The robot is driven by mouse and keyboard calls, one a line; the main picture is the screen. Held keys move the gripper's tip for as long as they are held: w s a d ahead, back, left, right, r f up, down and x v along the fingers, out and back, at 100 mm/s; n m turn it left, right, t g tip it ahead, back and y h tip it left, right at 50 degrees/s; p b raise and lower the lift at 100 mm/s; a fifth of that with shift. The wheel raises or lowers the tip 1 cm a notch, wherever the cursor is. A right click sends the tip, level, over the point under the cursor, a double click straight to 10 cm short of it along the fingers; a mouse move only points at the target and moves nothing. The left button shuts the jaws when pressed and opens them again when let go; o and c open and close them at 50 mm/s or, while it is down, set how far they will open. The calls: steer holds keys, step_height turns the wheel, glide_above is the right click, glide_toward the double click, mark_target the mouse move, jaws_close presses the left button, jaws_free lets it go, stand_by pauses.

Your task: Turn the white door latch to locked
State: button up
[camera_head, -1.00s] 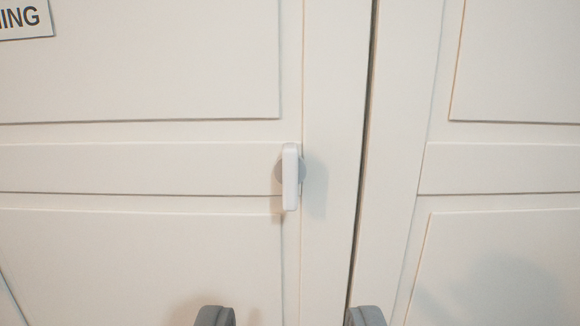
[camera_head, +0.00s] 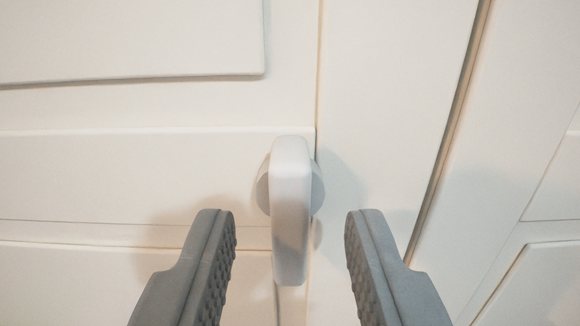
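The white door latch (camera_head: 290,205) is on the cream door near the middle of the view. Its long handle stands upright, slightly tilted in the picture, over a round grey base (camera_head: 264,186). My gripper (camera_head: 290,222) is open, with one grey ridged finger on each side of the latch's lower half. There is a visible gap between each finger and the handle. The fingers do not appear to touch it. I cannot tell how far the fingertips are from the door surface.
The cream panelled door (camera_head: 120,170) fills the left and middle of the view. A dark vertical gap (camera_head: 450,125) runs right of the latch, with another panelled door (camera_head: 530,170) beyond it. No loose objects show around the latch.

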steer(key=shift+w, duration=1)
steer(key=shift+c, duration=0.2)
jaws_close()
